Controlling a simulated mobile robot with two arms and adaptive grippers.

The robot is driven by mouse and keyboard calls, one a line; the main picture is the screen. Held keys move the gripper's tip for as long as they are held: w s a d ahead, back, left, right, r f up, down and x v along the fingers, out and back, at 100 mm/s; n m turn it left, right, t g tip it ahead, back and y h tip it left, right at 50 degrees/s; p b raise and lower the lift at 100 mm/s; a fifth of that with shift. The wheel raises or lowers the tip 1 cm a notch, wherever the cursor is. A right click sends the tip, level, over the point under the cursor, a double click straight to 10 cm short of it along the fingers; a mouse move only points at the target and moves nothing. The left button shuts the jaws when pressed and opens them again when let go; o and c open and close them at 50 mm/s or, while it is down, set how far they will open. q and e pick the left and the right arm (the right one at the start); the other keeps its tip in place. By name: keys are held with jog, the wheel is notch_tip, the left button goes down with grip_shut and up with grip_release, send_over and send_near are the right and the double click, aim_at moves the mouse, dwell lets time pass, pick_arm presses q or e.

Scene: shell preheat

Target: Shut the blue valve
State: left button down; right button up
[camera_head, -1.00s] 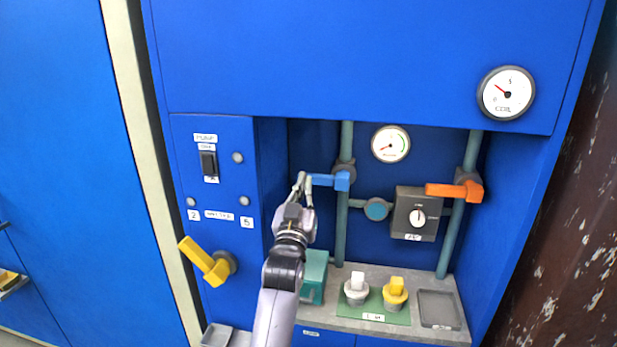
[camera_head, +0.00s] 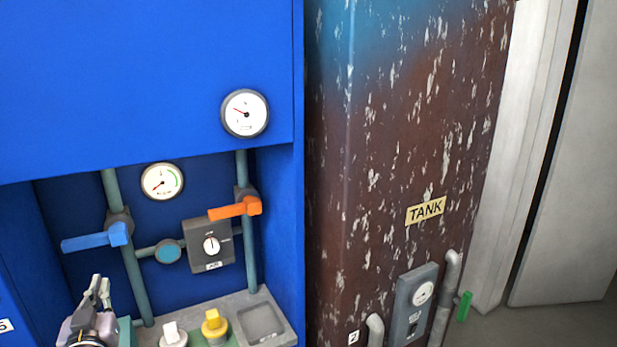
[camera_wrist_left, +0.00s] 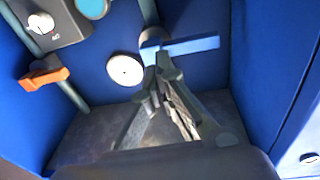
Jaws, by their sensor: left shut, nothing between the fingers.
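The blue valve handle (camera_head: 95,238) points left, crosswise to its vertical green pipe (camera_head: 133,275) in the head view. It also shows in the left wrist view (camera_wrist_left: 193,46), beyond the fingers. My left gripper (camera_head: 97,284) is below the blue handle in the head view, apart from it in the picture. In the left wrist view its fingers (camera_wrist_left: 168,85) are together with nothing between them. My right gripper is in neither view.
An orange valve handle (camera_head: 234,208) sits on the right pipe beside a grey dial box (camera_head: 211,247). White (camera_head: 173,334) and yellow (camera_head: 214,326) knobs stand on the ledge near a grey tray (camera_head: 262,322). A rusty tank (camera_head: 400,130) stands to the right.

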pick_arm(q)
jog(key=s+d+f+m+g+h, duration=0.2)
jog(key=s+d+f+g+h, duration=0.15)
jog(key=s+d+f, duration=0.45)
jog(key=s+d+f+m+g+h, duration=0.2)
jog(key=s+d+f+g+h, duration=0.3)
jog(key=f, duration=0.6)
jog(key=s+d+f+m+g, duration=0.1)
jog(key=s+d+f+g, duration=0.3)
jog(key=s, duration=0.4)
jog(key=s+d+f+m+g, duration=0.1)
jog(key=s+d+f+m, duration=0.15)
jog(key=s+d, duration=0.5)
notch_tip(320, 180, down, 25)
jog(key=s+a+g, duration=0.1)
jog(key=a, duration=0.1)
jog(key=s+a+f+g, duration=0.1)
jog(key=s+a+f, duration=0.1)
jog(key=s+f, duration=1.6)
jog(key=shift+a+g, duration=0.3)
jog(key=shift+g, duration=0.05)
